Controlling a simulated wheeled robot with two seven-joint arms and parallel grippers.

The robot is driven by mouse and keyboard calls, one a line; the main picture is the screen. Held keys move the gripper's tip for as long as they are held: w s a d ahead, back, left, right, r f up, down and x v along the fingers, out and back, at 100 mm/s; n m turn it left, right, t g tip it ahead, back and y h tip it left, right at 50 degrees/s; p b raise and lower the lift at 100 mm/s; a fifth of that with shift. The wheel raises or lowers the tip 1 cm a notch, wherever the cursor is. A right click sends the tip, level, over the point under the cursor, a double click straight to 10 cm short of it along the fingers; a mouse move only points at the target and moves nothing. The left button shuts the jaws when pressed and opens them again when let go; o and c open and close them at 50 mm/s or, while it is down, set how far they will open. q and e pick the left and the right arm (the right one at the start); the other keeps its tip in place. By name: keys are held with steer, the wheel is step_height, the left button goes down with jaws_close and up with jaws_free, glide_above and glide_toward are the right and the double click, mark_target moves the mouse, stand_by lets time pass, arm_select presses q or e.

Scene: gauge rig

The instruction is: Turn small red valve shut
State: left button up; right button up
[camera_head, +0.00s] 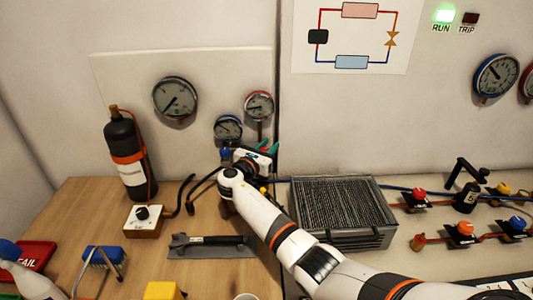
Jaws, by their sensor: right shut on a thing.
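My right arm reaches in from the lower right. Its gripper (262,149), with teal fingertips, is at the gauge manifold against the back panel, just below the red-rimmed gauge (259,105). My left gripper is not in view.
A black bottle (126,155) with an orange band stands at left. A finned metal box (343,208) stands right of my arm. Red, orange, yellow and blue valves sit on pipes further right. A grey mat (212,251) with a black tool lies in front.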

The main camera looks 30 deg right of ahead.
steer(key=m+g+b, duration=0.1)
steer(key=m+g+h+b, duration=0.1)
steer(key=g+b, duration=0.1)
steer(key=m+g+h+b, duration=0.1)
steer(key=shift+s+f, duration=0.2)
steer(key=shift+f, duration=0.1)
steer(key=shift+s+d+r+m+g+h+b, duration=0.15)
steer(key=shift+m+g+b, duration=0.3)
steer(key=shift+g+b, duration=0.3)
steer(key=shift+a+r+m+g+h+b, duration=0.15)
steer(key=shift+m+g+b, duration=0.3)
steer(key=shift+g+b, duration=0.25)
steer(key=shift+d, duration=0.1)
steer(key=o, duration=1)
steer(key=shift+c, duration=0.2)
